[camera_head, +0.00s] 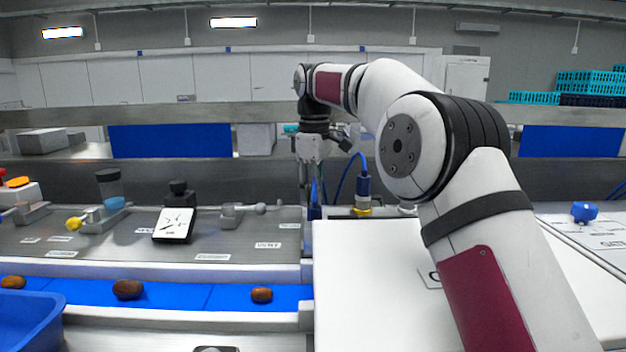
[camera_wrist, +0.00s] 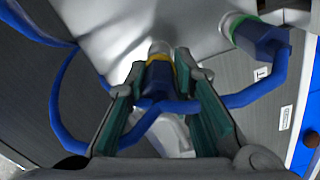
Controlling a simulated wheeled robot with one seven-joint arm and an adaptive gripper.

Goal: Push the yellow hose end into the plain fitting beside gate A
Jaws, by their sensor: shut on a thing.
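In the wrist view my gripper (camera_wrist: 160,95) is shut on the blue body of the yellow-banded hose end (camera_wrist: 157,82). The yellow band shows just beyond the fingertips. A pale metal round piece (camera_wrist: 160,47) lies straight ahead of the band; I cannot tell whether the two are joined or only in line. In the head view my gripper (camera_head: 313,185) points down behind the white panel's edge, and its tips are partly hidden. The gate A label is not readable in either view.
A second blue connector with a green collar (camera_wrist: 255,38) sits to the right in the wrist view, with blue hose (camera_wrist: 255,95) looping close to my fingers. In the head view a blue connector with a yellow base (camera_head: 362,190) stands right of my gripper. A white panel (camera_head: 370,290) lies in front.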

